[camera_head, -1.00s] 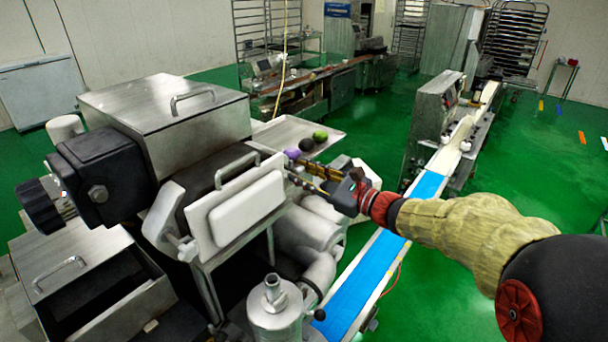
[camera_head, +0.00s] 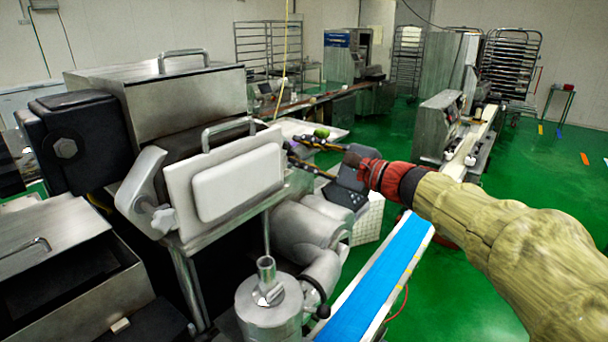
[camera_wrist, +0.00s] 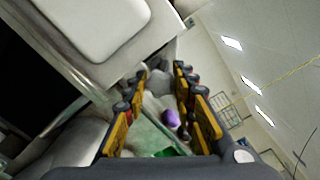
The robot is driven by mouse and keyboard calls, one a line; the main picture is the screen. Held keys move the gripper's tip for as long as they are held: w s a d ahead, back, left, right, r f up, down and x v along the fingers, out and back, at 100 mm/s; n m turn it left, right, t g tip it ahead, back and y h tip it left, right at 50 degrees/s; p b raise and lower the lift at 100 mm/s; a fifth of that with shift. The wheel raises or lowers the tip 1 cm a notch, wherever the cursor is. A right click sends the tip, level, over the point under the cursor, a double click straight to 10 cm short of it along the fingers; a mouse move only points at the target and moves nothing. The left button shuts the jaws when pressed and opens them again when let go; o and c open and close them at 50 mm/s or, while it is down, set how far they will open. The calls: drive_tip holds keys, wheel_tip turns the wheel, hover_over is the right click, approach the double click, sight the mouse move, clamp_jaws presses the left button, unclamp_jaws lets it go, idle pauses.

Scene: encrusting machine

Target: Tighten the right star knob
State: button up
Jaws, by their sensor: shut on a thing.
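The encrusting machine's white cover plate (camera_head: 182,190) with a raised pad stands at the left. A grey star knob (camera_head: 163,219) shows at its left side. My gripper (camera_head: 292,150) is at the plate's right edge, its two dark and yellow fingers pointing left. In the wrist view, my gripper (camera_wrist: 160,72) has its fingers on both sides of a pale grey part, the right star knob (camera_wrist: 158,84), beside the plate. The fingers are shut on it. The knob's outline is blurred, and I cannot make it out in the head view.
A purple ball (camera_wrist: 171,118) shows between the fingers in the wrist view. A blue conveyor belt (camera_head: 385,270) runs below my arm.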

drive_tip(key=n+b, duration=0.3)
drive_tip(key=b, duration=0.3)
drive_tip(key=f+n+b, duration=0.1)
drive_tip(key=n+b, duration=0.2)
drive_tip(key=b, duration=0.3)
drive_tip(key=n+b, duration=0.2)
drive_tip(key=b, duration=0.1)
drive_tip(key=shift+n, duration=0.4)
drive_tip(key=shift+r+n+b, duration=0.15)
drive_tip(key=shift+n+b, duration=0.15)
drive_tip(key=shift+b, duration=0.25)
drive_tip(key=shift+r, duration=0.1)
drive_tip(key=o, duration=1.2)
drive_tip(key=shift+r, duration=0.1)
drive_tip(key=v, duration=1.2)
